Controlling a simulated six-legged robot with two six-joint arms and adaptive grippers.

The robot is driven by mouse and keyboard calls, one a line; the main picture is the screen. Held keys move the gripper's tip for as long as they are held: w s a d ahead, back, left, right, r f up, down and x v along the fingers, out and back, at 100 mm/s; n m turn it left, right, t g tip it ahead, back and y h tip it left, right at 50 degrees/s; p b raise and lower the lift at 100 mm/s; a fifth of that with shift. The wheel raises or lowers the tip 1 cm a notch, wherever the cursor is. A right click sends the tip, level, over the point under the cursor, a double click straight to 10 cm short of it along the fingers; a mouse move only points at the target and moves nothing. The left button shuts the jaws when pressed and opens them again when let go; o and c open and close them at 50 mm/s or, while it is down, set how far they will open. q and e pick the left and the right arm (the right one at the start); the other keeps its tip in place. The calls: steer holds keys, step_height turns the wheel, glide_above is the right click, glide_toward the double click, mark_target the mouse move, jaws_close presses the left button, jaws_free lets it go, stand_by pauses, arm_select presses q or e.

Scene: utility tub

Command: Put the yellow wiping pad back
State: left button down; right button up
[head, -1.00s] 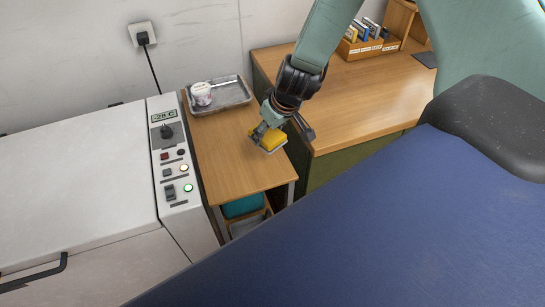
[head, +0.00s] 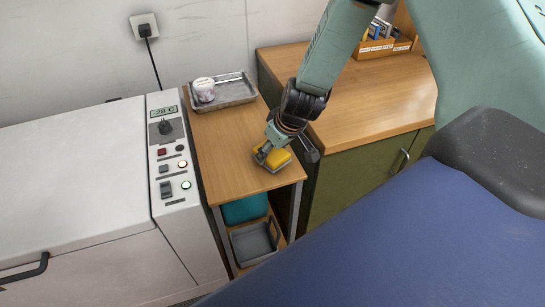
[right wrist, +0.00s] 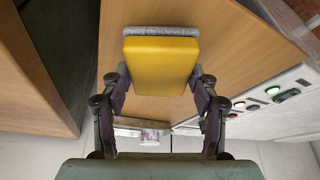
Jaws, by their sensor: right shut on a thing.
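The yellow wiping pad (head: 277,159) has a grey underside and is over the near end of the small wooden table (head: 221,150). My right gripper (head: 265,151) is shut on it. In the right wrist view the pad (right wrist: 160,62) sits between the two fingers of my right gripper (right wrist: 160,88), with its grey layer (right wrist: 160,31) facing away. I cannot tell whether the pad touches the tabletop. My left gripper is not in view.
A metal tray (head: 236,91) with a white tub (head: 203,89) stands at the table's far end. A grey bin (head: 254,243) and a teal item (head: 245,208) are below. A white machine (head: 80,175) stands left, a wooden counter (head: 385,97) right.

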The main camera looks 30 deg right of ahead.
steer(key=shift+f, duration=0.5)
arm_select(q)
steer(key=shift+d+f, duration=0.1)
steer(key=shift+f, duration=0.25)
arm_select(e)
steer(key=shift+d+r, duration=0.1)
steer(key=shift+f, duration=0.25)
steer(key=o, duration=0.9)
steer(key=shift+r, duration=0.1)
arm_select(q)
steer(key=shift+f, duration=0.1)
arm_select(e)
steer(key=shift+o, duration=1)
